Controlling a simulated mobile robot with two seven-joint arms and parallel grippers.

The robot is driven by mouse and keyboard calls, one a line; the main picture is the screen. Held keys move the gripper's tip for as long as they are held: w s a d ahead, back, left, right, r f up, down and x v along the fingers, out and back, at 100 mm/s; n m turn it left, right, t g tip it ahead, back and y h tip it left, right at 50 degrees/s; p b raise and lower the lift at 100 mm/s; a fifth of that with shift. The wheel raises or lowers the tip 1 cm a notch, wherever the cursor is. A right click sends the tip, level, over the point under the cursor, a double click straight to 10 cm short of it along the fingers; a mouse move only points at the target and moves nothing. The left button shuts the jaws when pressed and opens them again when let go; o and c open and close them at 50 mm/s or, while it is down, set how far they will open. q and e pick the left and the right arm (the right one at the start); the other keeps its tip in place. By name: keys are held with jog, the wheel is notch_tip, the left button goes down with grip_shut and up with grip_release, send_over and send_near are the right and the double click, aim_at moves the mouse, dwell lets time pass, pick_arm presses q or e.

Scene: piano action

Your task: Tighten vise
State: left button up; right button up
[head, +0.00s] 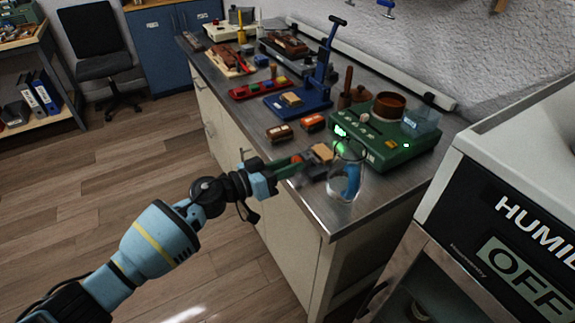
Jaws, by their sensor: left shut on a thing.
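My left gripper (299,166) reaches in from the left to the near edge of the steel-topped workbench (345,213). It is shut on a small part at the near side of a dark vise (316,173); the part looks like the vise's handle, but the fingers mostly hide it. A tan block (322,152) sits at the top of the vise. I cannot tell whether the jaws touch the block. My right gripper is not in view.
A clear glass jar (347,188) with something blue inside stands just right of the vise. Behind are a green machine (388,150), orange-brown boxes (279,133), and a blue press (312,98). A humidity cabinet (510,190) stands at right. Open floor lies left of the bench.

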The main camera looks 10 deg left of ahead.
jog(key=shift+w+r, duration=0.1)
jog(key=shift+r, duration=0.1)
pick_arm(q)
jog(key=shift+r+m+p, duration=0.2)
jog(key=shift+m+p, duration=0.7)
jog(key=shift+m, duration=0.1)
jog(key=shift+f+m, duration=0.1)
jog(key=shift+m, duration=0.5)
jog(key=m+p, duration=0.1)
jog(key=m, duration=0.2)
jog(key=shift+f+m, duration=0.1)
jog(key=shift+m, duration=0.2)
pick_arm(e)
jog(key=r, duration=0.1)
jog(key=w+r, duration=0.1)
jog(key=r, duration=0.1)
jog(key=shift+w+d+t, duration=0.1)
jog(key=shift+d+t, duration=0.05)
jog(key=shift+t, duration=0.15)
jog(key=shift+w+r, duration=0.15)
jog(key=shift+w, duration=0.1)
pick_arm(q)
jog(key=o, duration=1)
jog(key=shift+c, duration=0.2)
